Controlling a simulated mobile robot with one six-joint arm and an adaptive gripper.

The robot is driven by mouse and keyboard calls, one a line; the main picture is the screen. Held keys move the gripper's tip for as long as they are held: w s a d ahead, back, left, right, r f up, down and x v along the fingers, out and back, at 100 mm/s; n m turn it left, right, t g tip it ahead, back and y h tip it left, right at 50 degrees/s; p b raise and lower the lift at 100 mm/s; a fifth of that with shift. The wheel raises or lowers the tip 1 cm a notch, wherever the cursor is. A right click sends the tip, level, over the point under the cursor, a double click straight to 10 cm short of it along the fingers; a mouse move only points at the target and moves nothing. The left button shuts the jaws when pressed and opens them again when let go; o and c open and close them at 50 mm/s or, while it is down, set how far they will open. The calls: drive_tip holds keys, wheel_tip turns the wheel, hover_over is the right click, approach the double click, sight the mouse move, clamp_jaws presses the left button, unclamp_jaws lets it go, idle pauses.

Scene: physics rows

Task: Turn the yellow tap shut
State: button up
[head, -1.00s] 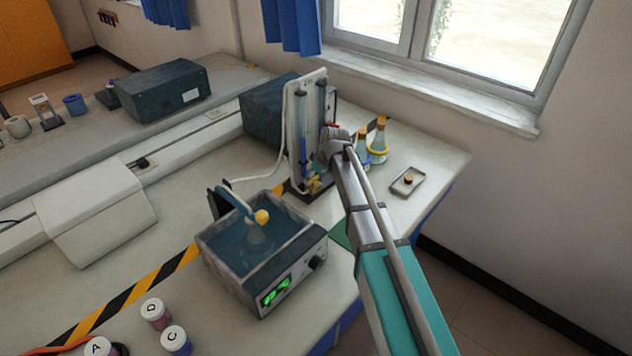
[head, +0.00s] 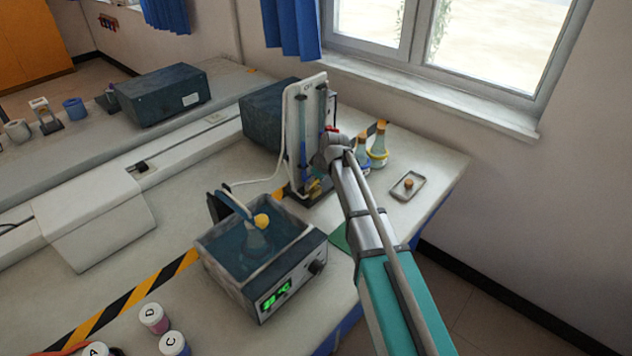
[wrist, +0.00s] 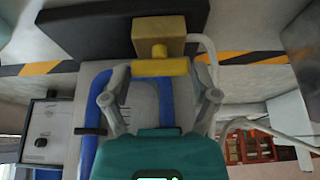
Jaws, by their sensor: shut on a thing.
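The yellow tap (head: 314,187) is at the foot of the white upright panel (head: 291,100), partly hidden by my arm in the head view. In the wrist view its yellow bar handle (wrist: 160,67) lies crosswise in front of a tan block (wrist: 158,35). My gripper (wrist: 160,70) is shut on the handle, with one grey fingertip at each end of the bar. In the head view my fingers are mostly hidden behind my wrist.
A water bath (head: 262,250) with a flask in it stands left of my arm. A small tray (head: 406,187) lies farther right. A pale hose (head: 262,180) runs left from the panel.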

drive_tip(key=shift+m, duration=0.4)
drive_tip(key=shift+s+a+m+t+h, duration=0.15)
drive_tip(key=shift+m+t+h, duration=0.3)
drive_tip(key=shift+m, duration=0.75)
drive_tip(key=shift+a+m+t+h, duration=0.15)
drive_tip(key=shift+m+h, duration=0.25)
drive_tip(key=shift+m, duration=0.65)
drive_tip(key=shift+m+t+h, duration=0.2)
drive_tip(key=shift+m+h, duration=0.15)
drive_tip(key=shift+m, duration=0.7)
drive_tip(key=o, duration=1)
